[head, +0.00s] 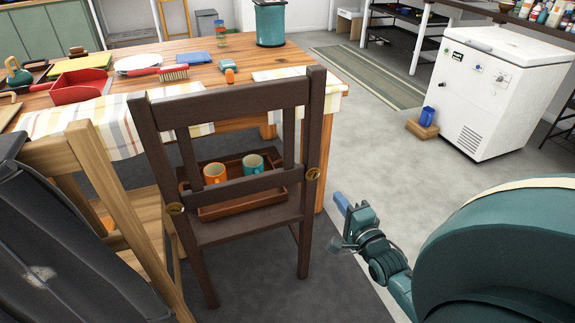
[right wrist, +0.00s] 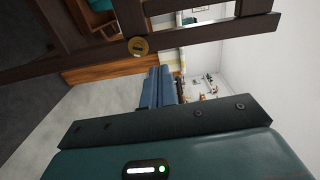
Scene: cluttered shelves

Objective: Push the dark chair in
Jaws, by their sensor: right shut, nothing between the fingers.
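The dark brown wooden chair (head: 240,181) stands at the near side of the table, its back toward me. Its seat (head: 248,224) bears a wooden tray (head: 262,194) with an orange mug (head: 214,173) and a teal mug (head: 253,164). My right gripper (head: 341,203) is to the right of the chair, apart from its back post, with blue fingers shut and empty. In the right wrist view, the fingers (right wrist: 158,88) show below the chair's dark frame (right wrist: 205,33) and a brass disc (right wrist: 138,46) on it. My left gripper is not in view.
The wooden table (head: 190,53) holds a red dustpan (head: 80,87), a brush (head: 174,73) and other items. A light wooden chair (head: 107,180) stands left of the dark one. A white chest freezer (head: 497,95) stands at right.

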